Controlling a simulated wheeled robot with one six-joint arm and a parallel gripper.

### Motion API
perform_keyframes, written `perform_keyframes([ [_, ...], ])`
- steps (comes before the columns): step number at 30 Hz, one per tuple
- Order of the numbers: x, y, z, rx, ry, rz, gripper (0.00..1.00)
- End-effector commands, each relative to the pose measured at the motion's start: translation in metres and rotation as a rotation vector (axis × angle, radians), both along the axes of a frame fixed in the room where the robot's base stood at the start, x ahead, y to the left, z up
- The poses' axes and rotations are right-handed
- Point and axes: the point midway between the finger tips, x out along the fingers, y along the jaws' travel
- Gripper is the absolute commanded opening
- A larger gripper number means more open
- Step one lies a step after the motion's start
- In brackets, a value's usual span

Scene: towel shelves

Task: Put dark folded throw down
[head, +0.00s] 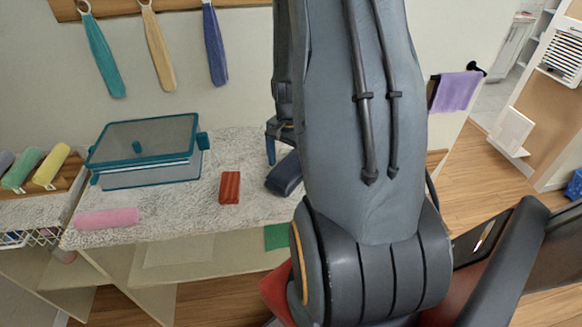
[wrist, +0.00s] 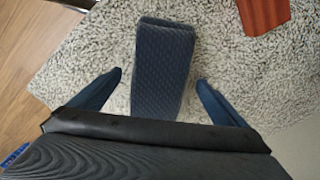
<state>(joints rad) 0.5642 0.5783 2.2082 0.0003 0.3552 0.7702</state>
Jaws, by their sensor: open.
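The dark folded throw (head: 286,174) is a dark blue-grey folded bundle lying on the light speckled counter top (head: 245,150), partly hidden by my arm in the head view. In the wrist view the throw (wrist: 162,68) lies flat between my fingers and just beyond them, with a gap on each side. My gripper (wrist: 152,85) is open, its two blue fingers apart from the throw. In the head view one gripper finger (head: 271,150) shows just behind the throw; the rest is hidden behind my arm.
A red-brown block (head: 230,187) lies left of the throw; it also shows in the wrist view (wrist: 263,14). A teal lidded box (head: 150,150) and a pink roll (head: 107,218) are farther left. Towels (head: 155,45) hang above. The counter's edge drops to wooden floor (wrist: 40,45).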

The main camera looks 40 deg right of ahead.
Motion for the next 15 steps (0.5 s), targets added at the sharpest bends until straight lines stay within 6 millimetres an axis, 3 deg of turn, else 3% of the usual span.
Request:
perform_keyframes([
  [15, 0.001, -0.001, 0.074, -0.003, -0.005, -0.001, 0.97],
])
